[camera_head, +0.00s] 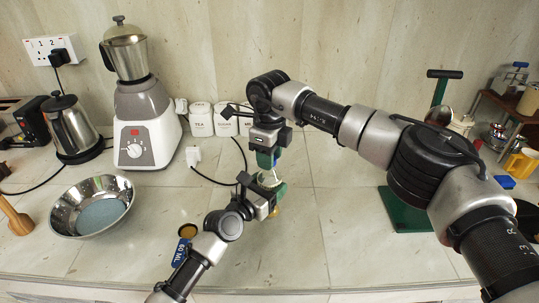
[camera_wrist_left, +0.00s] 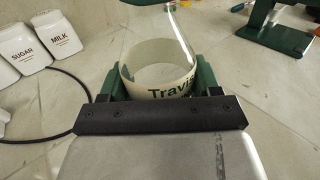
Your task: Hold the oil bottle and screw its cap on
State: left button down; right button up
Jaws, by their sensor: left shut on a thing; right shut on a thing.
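The oil bottle (camera_head: 269,181) stands upright between the green fingers of my left gripper (camera_head: 272,187), which is shut around its body. In the left wrist view the clear bottle (camera_wrist_left: 160,88) shows a cream label band with green lettering, and the fingers of my left gripper (camera_wrist_left: 157,80) sit on both its sides. My right gripper (camera_head: 268,158) points down right above the bottle and is shut on the cap, which is mostly hidden by the fingers. A small blue patch (camera_head: 277,154) shows there. Whether the cap touches the neck cannot be told.
A steel bowl (camera_head: 70,219) and a blender (camera_head: 143,130) stand at the left. White canisters (camera_head: 226,122) stand behind the bottle. A blue-handled measuring scoop (camera_head: 181,250) lies near the left forearm. A green stand (camera_head: 407,212) is at the right. The front middle counter is clear.

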jog(key=m, duration=0.6)
jog(key=o, duration=1)
jog(key=shift+r, duration=0.1)
jog(key=shift+r, duration=2.2)
